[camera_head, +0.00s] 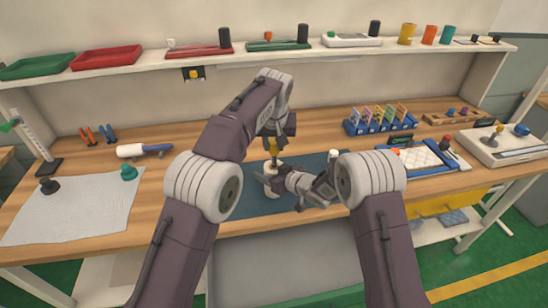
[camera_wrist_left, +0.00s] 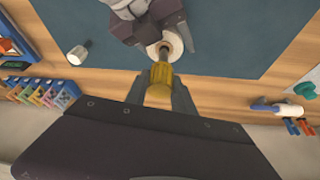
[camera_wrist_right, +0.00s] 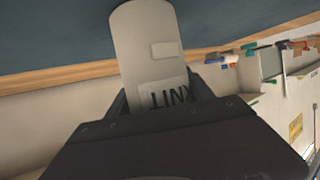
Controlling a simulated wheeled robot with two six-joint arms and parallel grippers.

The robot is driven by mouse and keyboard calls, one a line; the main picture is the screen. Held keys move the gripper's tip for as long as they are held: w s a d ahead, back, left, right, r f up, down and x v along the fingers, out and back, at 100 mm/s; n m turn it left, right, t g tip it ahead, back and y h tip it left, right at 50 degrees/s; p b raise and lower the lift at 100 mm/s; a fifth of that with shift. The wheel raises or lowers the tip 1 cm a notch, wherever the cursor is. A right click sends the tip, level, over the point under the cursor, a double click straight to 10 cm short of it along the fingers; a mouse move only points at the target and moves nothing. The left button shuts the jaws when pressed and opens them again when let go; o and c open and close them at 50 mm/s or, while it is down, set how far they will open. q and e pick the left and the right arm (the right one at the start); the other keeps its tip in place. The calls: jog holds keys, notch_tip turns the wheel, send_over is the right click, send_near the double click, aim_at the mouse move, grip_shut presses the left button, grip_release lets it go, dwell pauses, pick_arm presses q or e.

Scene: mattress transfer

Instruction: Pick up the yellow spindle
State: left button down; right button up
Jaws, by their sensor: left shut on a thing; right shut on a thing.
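My left gripper (camera_head: 273,137) points down over the blue mat and is shut on the yellow spindle (camera_head: 273,148). In the left wrist view the yellow spindle (camera_wrist_left: 161,80) sits between the fingers, its metal tip toward the round end of a white part (camera_wrist_left: 172,42). I cannot tell whether the tip touches it.
The blue mat (camera_head: 235,205) lies under both grippers. A small white cylinder (camera_wrist_left: 78,55) stands on it. A blue rack (camera_head: 380,122) and a blue-edged tray (camera_head: 425,158) are to the right. A white cloth (camera_head: 75,212) and a white-and-blue tool (camera_head: 140,150) are to the left.

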pick_arm(q)
jog(key=shift+r, duration=2.15)
pick_arm(e)
jog(key=o, duration=1.8)
jog(key=shift+o, duration=0.2)
pick_arm(q)
jog(key=shift+s, duration=0.1)
pick_arm(e)
jog(key=v, duration=1.2)
